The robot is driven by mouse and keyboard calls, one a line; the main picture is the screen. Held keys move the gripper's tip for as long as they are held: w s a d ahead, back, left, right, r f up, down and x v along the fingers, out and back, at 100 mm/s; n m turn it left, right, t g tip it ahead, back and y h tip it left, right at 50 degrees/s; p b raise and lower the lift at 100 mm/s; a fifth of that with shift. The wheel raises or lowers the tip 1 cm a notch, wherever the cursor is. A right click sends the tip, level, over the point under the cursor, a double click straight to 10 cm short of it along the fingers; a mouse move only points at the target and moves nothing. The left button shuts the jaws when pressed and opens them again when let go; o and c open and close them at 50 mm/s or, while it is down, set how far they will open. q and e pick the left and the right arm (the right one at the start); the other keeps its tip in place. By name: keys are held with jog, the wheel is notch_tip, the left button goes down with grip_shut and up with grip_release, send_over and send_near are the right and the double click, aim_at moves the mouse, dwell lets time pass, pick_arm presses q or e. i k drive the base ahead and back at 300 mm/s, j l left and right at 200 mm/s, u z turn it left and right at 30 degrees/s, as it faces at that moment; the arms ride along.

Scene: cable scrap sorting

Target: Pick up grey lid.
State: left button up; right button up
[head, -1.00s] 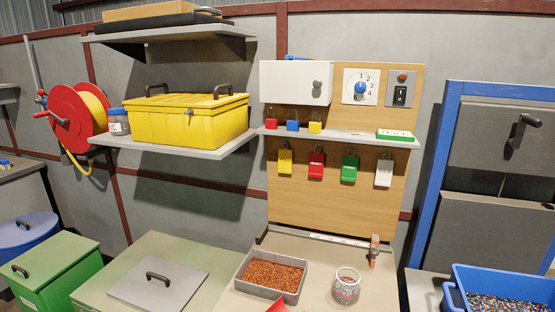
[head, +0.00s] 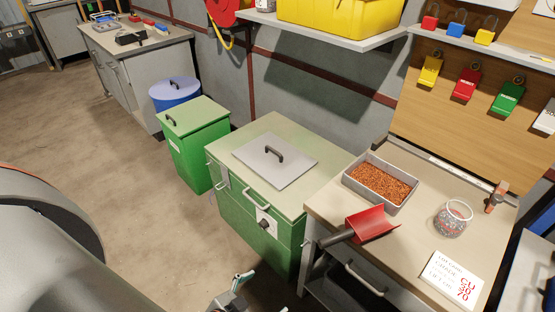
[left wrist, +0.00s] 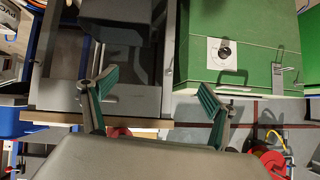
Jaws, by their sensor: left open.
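The grey lid (head: 274,160) is a flat square plate with a dark bar handle in its middle. It lies on top of the green cabinet (head: 232,197) in the middle of the head view. My left gripper (head: 239,288) shows only partly at the bottom edge of the head view, in front of the cabinet and apart from the lid. In the left wrist view my left gripper (left wrist: 158,88) is open with nothing between its green-padded fingers. The lid cannot be made out in that view. My right gripper is not in view.
Right of the cabinet is a workbench with a tray of copper-coloured granules (head: 380,185), a red scoop (head: 372,224), a glass jar (head: 453,219) and a printed card (head: 452,280). A green bin (head: 197,140) and blue drum (head: 175,93) stand left. A shelf (head: 330,33) overhangs behind.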

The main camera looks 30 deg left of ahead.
aim_at(278, 162)
jog(key=z, duration=1.6)
jog(key=u, duration=2.45)
jog(key=z, duration=0.35)
jog(key=i+j+z, duration=0.1)
jog(key=z, duration=0.3)
jog(key=j+z, duration=0.15)
jog(key=z, duration=0.2)
jog(key=j+z, duration=0.3)
jog(key=j, duration=0.15)
jog(key=i+j+z, duration=0.1)
jog(key=j+z, duration=0.25)
jog(key=j, duration=0.1)
